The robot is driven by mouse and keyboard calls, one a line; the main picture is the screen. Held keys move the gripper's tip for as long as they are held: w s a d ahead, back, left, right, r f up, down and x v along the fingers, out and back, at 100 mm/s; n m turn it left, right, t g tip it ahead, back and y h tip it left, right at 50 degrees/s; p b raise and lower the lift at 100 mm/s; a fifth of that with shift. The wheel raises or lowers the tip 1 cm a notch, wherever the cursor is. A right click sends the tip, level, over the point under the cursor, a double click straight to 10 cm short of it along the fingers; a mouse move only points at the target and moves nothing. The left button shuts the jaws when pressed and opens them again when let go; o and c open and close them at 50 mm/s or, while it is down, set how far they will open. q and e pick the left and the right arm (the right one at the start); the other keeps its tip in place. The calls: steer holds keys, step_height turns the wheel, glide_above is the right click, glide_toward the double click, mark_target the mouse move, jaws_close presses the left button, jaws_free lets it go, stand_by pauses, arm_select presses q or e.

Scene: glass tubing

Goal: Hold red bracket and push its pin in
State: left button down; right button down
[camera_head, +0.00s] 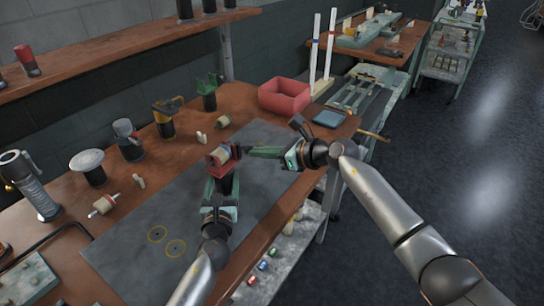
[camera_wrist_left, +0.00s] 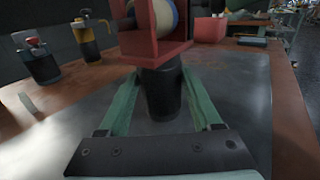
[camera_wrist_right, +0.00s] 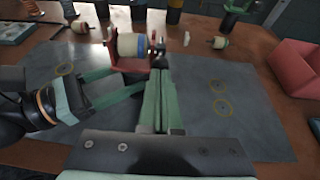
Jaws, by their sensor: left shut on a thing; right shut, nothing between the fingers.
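The red bracket (camera_head: 214,168) holds a cream spool with a blue band (camera_wrist_right: 131,45) between its walls and sits on a black post (camera_wrist_left: 163,92). My left gripper (camera_wrist_left: 162,85) is shut on that post, below the bracket, which stands roughly upright over the grey mat. My right gripper (camera_wrist_right: 156,74) is shut and empty, its fingertips close to the bracket's right side; I cannot tell whether they touch it. A small dark piece (camera_wrist_right: 158,44) shows at that side of the bracket, above the fingertips; whether it is the pin, and how deep it sits, is unclear.
The grey mat (camera_head: 130,260) has yellow rings and much free room. Behind it stand a green bracket (camera_head: 209,86), a yellow-and-black holder (camera_head: 165,113) and loose spools. A red bin (camera_head: 285,96) and a dark tablet (camera_head: 330,119) lie at the bench's far right.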

arm_select(q)
steer(key=shift+d, duration=0.1)
arm_select(e)
steer(key=shift+f, duration=0.1)
steer(key=f+v, duration=0.2)
steer(key=v, duration=1.1)
steer(key=shift+s+d, duration=0.2)
steer(key=shift+d, duration=0.3)
steer(key=shift+r, duration=0.1)
arm_select(q)
jaws_free()
